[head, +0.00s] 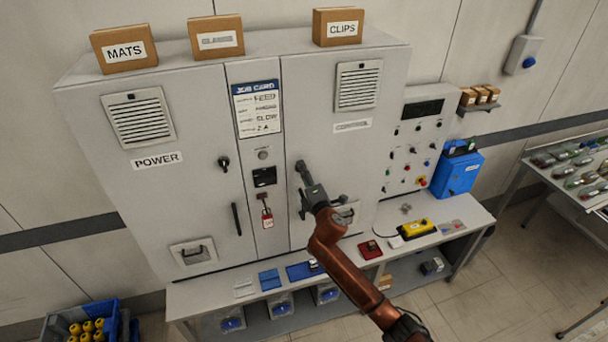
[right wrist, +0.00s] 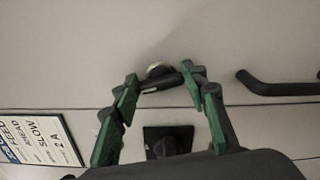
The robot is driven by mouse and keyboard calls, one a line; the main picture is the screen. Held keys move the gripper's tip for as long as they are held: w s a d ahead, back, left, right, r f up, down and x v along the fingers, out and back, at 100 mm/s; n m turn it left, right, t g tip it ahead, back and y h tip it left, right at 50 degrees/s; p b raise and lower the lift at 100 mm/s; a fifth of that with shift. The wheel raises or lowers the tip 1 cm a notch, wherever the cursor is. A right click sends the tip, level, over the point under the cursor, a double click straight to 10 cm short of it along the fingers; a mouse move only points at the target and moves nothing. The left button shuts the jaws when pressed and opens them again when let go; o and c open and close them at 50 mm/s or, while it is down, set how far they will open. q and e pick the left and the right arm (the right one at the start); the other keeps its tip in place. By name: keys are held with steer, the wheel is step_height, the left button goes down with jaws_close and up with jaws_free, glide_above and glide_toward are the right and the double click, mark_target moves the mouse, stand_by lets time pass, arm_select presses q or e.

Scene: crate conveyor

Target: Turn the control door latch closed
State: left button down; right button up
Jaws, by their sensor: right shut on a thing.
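The control door (head: 333,180) is the right-hand door of the grey cabinet and looks flush with its frame. Its latch (right wrist: 160,74) shows in the right wrist view as a dark lever on a pale round base. My right gripper (right wrist: 160,76) is shut on the latch lever, with one green-padded finger at each end of it. In the head view my right gripper (head: 303,172) is at the door's left edge and hides most of the latch. In the right wrist view the lever lies nearly across the picture, slightly tilted. My left gripper is out of view.
The control door's bar handle (right wrist: 278,84) is close beside the gripper. The red padlock (head: 267,217) hangs on the middle panel, left of my arm. The power door has its own latch (head: 223,163). A shelf (head: 215,297) with small items runs below.

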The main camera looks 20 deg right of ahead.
steer(key=shift+f+m, duration=0.1)
steer(key=shift+m, duration=1.1)
steer(key=o, duration=1.2)
steer(key=shift+c, duration=0.2)
steer(key=shift+s, duration=0.15)
steer(key=s, duration=1.1)
steer(key=shift+s+d, duration=0.2)
steer(key=shift+s, duration=0.2)
